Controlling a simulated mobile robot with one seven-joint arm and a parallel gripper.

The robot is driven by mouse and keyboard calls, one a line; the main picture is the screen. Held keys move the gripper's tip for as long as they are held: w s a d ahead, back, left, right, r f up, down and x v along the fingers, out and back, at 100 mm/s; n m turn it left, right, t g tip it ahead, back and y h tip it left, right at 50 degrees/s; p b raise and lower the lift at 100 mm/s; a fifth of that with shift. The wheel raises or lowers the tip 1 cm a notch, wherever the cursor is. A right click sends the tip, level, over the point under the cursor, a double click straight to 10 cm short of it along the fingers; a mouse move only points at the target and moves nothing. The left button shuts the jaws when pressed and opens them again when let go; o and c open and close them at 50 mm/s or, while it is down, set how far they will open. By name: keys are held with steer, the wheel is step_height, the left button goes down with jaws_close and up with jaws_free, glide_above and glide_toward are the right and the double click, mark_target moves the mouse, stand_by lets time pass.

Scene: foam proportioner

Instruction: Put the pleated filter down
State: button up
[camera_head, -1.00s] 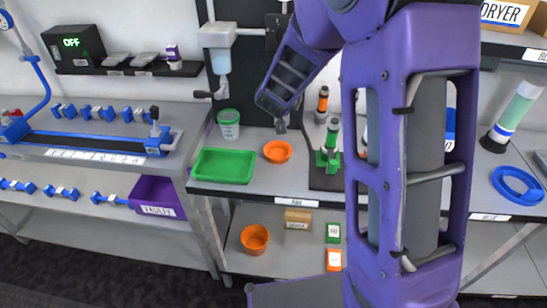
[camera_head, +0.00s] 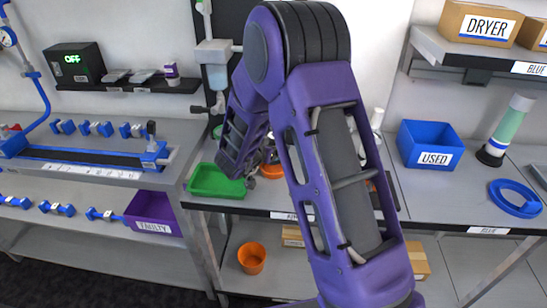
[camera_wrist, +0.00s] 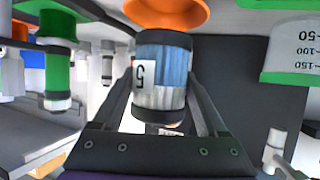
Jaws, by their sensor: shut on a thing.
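The pleated filter (camera_wrist: 160,97) shows in the wrist view as a short cylinder with pale pleats, a blue part, dark end caps and a "5" label. My gripper (camera_wrist: 162,78) is shut on it, with a finger on each side. The orange dish (camera_wrist: 168,10) shows just beyond the filter; I cannot tell whether they touch. In the head view my forearm hangs over the bench by the green tray (camera_head: 212,183) and the orange dish (camera_head: 272,171). The filter and my fingertips are hidden there behind my arm.
In the wrist view, a graduated cup (camera_wrist: 291,45) is at right and a green-bodied part (camera_wrist: 56,60) stands at left. In the head view, a blue USED bin (camera_head: 421,151), a clear-green cylinder (camera_head: 506,131) and a blue ring (camera_head: 515,199) are at right. A purple FAULTY bin (camera_head: 153,212) is at left.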

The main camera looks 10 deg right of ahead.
steer(key=shift+f, duration=1.7)
steer(key=shift+f+b, duration=0.4)
steer(key=shift+b, duration=0.1)
steer(key=o, duration=1.4)
steer(key=shift+c, duration=0.2)
steer(key=shift+r, duration=0.1)
steer(key=shift+r+p, duration=0.3)
steer(key=v, duration=1.2)
steer(key=shift+p, duration=0.45)
